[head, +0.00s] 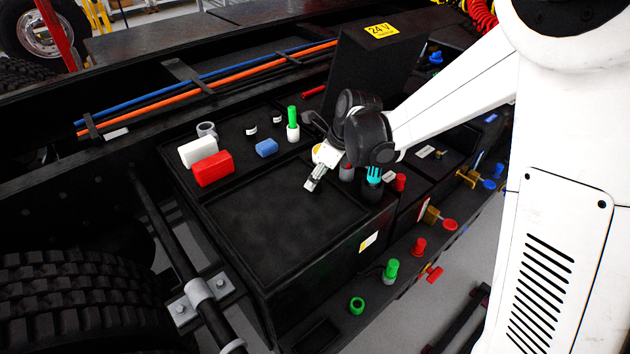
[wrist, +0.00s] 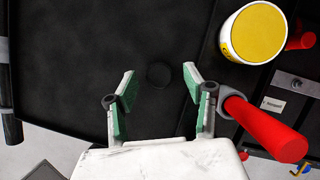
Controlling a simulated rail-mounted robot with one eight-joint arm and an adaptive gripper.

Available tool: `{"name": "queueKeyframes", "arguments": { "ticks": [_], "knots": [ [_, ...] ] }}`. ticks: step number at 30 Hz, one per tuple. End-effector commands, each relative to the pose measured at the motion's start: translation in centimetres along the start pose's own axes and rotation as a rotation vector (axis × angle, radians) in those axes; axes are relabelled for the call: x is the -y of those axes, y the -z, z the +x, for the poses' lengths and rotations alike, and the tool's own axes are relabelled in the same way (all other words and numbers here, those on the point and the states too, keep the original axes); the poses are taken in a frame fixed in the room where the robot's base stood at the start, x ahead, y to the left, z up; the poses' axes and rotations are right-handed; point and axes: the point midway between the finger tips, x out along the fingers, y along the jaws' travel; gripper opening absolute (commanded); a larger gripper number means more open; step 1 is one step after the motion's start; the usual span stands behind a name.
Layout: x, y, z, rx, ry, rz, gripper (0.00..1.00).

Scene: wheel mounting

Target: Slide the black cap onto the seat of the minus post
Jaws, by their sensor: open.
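My gripper (head: 312,186) is open, its tips over the right part of a dark tray-like surface. In the wrist view its two green-lined fingers (wrist: 159,73) stand apart with nothing held between them. A faint dark round shape, probably the black cap (wrist: 158,76), shows between and beyond the fingertips against the dark surface. It is hard to make out, and its height below the fingers cannot be told. I cannot pick out the cap in the head view. The minus post cannot be identified for certain in either view.
A yellow-topped white can (wrist: 256,33) and a red cylinder with a grey ring (wrist: 265,120) stand close to the right finger. The tray's middle (head: 275,215) looks clear.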

Motion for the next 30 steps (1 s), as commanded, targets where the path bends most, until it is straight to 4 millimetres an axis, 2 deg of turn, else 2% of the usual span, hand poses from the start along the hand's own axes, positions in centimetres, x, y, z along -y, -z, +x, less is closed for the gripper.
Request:
{"name": "queueKeyframes", "arguments": {
  "ticks": [6, 14, 15, 23, 30],
  "knots": [
    [0.0, 0.0, 1.8, 0.000, 0.000, -0.001, 0.47],
    [0.0, 0.0, 2.1, 0.000, 0.000, 0.000, 0.47],
    [0.0, 0.0, 2.1, 0.000, 0.000, 0.000, 0.46],
    [0.0, 0.0, 2.0, 0.000, 0.000, 0.000, 0.11],
    [0.0, 0.0, 2.0, 0.000, 0.000, 0.000, 0.11]
  ]
}}
